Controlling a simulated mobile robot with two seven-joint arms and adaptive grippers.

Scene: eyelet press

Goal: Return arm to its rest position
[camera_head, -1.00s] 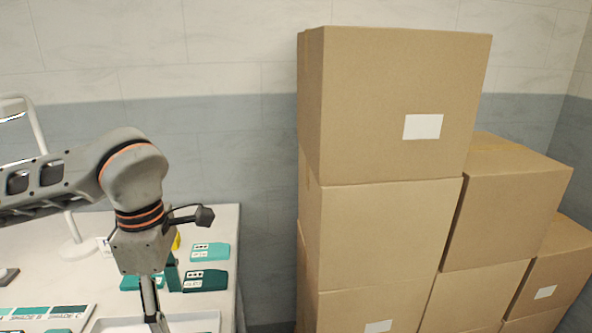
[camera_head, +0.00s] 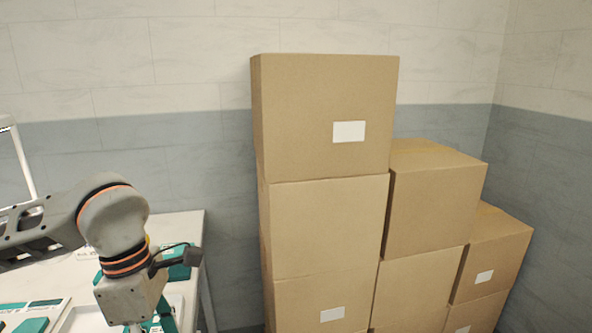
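My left arm reaches in from the left over the white table (camera_head: 178,226), with its grey wrist bent downward. The gripper on it is cut off by the bottom edge, so its fingers do not show. Teal cases lie on the table, and one teal case (camera_head: 180,272) is partly hidden behind my wrist. My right arm and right gripper are not in view.
A tall stack of cardboard boxes (camera_head: 325,228) stands right of the table, with lower stacks (camera_head: 440,205) beside it. A white lamp post (camera_head: 24,165) rises at the left edge. A teal-marked panel (camera_head: 30,312) lies at the lower left. A tiled wall is behind.

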